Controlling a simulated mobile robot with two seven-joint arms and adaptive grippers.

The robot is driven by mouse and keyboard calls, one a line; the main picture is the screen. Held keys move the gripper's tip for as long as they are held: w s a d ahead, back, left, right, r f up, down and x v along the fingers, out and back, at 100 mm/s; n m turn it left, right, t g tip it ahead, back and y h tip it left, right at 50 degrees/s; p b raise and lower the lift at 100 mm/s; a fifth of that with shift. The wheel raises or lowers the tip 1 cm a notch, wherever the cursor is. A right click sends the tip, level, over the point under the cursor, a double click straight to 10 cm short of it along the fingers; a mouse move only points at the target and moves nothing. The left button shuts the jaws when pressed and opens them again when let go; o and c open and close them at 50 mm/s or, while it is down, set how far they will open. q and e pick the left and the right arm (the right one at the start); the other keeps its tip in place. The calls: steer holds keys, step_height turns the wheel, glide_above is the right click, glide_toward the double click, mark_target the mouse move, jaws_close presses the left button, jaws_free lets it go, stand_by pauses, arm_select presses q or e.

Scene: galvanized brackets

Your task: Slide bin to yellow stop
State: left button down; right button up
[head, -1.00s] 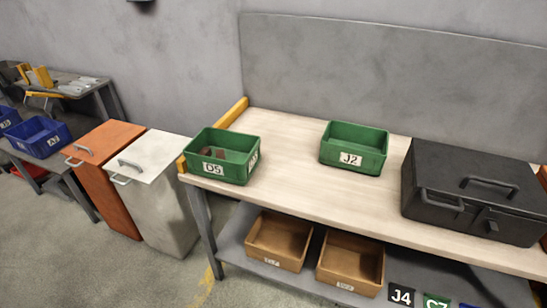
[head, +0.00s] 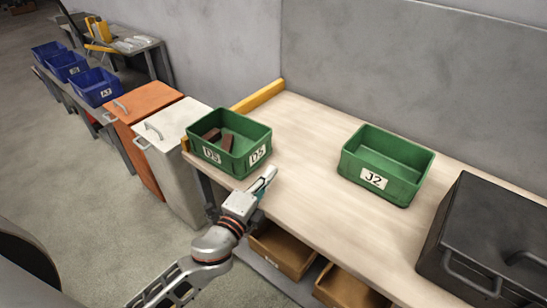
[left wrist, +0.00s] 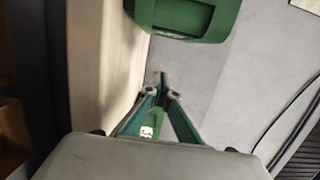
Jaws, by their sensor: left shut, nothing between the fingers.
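The green bin marked D5 (head: 229,155) stands at the table's left end with brown pieces inside. The yellow stop (head: 258,97) runs along that end, partly hidden behind the bin; I cannot tell whether they touch. A second green bin marked J2 (head: 386,172) stands farther right. My left gripper (head: 269,174) is shut and empty, near the table's front edge, just right of and in front of bin D5. In the left wrist view its fingertips (left wrist: 160,78) meet below a green bin (left wrist: 186,18), whose label does not show. My right gripper is not in view.
A black case (head: 490,240) stands at the table's right. The light wooden tabletop (head: 310,185) is clear between the green bins. Brown bins (head: 284,248) sit on the shelf below. White (head: 172,165) and orange (head: 140,130) cabinets stand left of the table.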

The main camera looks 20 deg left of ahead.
arm_select(q)
steer(key=w, duration=0.4)
steer(key=shift+d+r, duration=0.1)
steer(key=shift+d, duration=0.1)
steer(key=w, duration=0.4)
steer(key=shift+w+d, duration=0.35)
steer(key=shift+d, duration=0.05)
steer(key=a, duration=0.3)
steer(key=shift+s, duration=0.2)
steer(key=shift+a, duration=0.4)
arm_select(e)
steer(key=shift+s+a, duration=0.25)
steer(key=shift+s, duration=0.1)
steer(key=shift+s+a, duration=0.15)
